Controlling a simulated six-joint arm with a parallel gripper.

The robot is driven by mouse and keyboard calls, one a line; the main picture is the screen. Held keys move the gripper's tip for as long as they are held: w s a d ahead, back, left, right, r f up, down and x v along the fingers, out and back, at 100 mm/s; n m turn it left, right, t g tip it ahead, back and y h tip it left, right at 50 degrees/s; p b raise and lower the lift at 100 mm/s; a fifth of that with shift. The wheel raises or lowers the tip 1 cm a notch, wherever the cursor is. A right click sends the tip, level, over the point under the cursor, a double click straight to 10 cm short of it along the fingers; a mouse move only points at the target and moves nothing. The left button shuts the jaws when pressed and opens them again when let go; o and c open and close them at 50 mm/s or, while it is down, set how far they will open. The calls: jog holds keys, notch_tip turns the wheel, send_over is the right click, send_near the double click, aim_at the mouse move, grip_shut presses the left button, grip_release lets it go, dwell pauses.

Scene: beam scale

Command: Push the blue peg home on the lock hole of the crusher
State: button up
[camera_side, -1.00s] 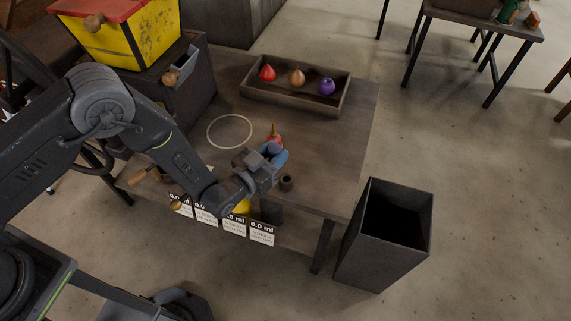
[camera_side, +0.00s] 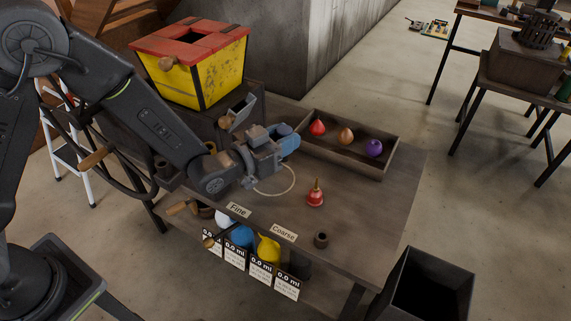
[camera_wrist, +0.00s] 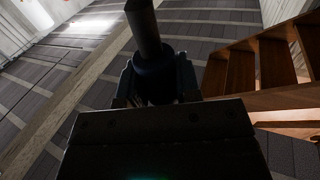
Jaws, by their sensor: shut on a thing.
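In the side view, my gripper (camera_side: 284,142) is above the table, beside the crusher and over the pale ring. It is shut on the blue peg (camera_side: 285,130), whose dark blue round end shows between the fingers. In the wrist view, the peg (camera_wrist: 155,78) stands between the fingers as a thick dark blue body with a narrower dark shaft (camera_wrist: 143,25) pointing away. The crusher (camera_side: 190,72) is a yellow box with a red top on a dark base, left of my gripper. The peg is apart from the crusher. I cannot make out the lock hole.
A wooden tray (camera_side: 319,154) with red, orange and purple objects lies at the back of the table. A handwheel (camera_side: 137,180) is at left, a dark bin (camera_side: 432,285) at right.

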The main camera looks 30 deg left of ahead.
notch_tip(320, 180, up, 7)
jog(key=shift+a+f, duration=0.1)
jog(key=shift+a, duration=0.05)
jog(key=s+a, duration=0.1)
jog(key=a, duration=1.4)
jog(key=s+a, duration=1)
jog(key=a, duration=0.4)
notch_tip(320, 180, down, 6)
jog(key=shift+d+r, duration=0.1)
jog(key=shift+r, duration=0.15)
jog(key=shift+s+f, duration=0.1)
jog(key=shift+f, duration=2.75)
jog(key=shift+f, duration=0.2)
jog(key=shift+f, duration=1.2)
